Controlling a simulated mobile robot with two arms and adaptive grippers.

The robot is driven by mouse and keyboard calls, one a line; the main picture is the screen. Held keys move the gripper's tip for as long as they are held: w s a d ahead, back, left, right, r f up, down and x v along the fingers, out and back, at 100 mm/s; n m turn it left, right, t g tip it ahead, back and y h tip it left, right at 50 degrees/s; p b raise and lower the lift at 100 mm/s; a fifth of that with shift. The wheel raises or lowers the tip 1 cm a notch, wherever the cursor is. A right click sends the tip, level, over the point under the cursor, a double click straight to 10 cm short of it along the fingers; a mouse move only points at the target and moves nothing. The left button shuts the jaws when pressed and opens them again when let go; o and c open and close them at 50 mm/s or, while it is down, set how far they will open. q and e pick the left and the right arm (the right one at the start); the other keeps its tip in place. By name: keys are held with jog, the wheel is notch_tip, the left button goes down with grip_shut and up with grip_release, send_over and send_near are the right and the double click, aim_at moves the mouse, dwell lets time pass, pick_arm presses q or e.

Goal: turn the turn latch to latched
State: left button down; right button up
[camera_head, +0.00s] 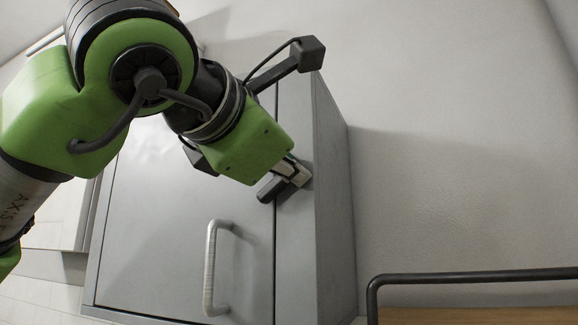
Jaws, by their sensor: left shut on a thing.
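A grey metal cabinet (165,230) fills the middle of the head view, with its door closed against the frame. My left arm comes in from the upper left. My left gripper (284,184) is at the door's right edge, shut on the turn latch. The latch is mostly hidden by the fingers and the green gripper body, so I cannot tell its angle. My right gripper is not in view.
A light grey bar handle (211,268) stands out from the door, below and left of my gripper. A dark rail (470,276) above a wooden surface (480,315) is at the lower right. The wall (450,180) right of the cabinet is bare.

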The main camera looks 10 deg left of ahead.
pick_arm(q)
jog(key=shift+d+f+m+p, duration=0.1)
jog(key=shift+f+m+p, duration=0.1)
jog(key=shift+m, duration=1.7)
jog(key=shift+d+f+m+p, duration=0.1)
jog(key=shift+m+p, duration=0.1)
jog(key=shift+m, duration=1.7)
jog(key=c, duration=2)
grip_release()
jog(key=shift+c, duration=0.2)
jog(key=shift+s, duration=0.15)
jog(key=s+a, duration=0.2)
jog(key=s, duration=1)
jog(key=shift+a, duration=0.15)
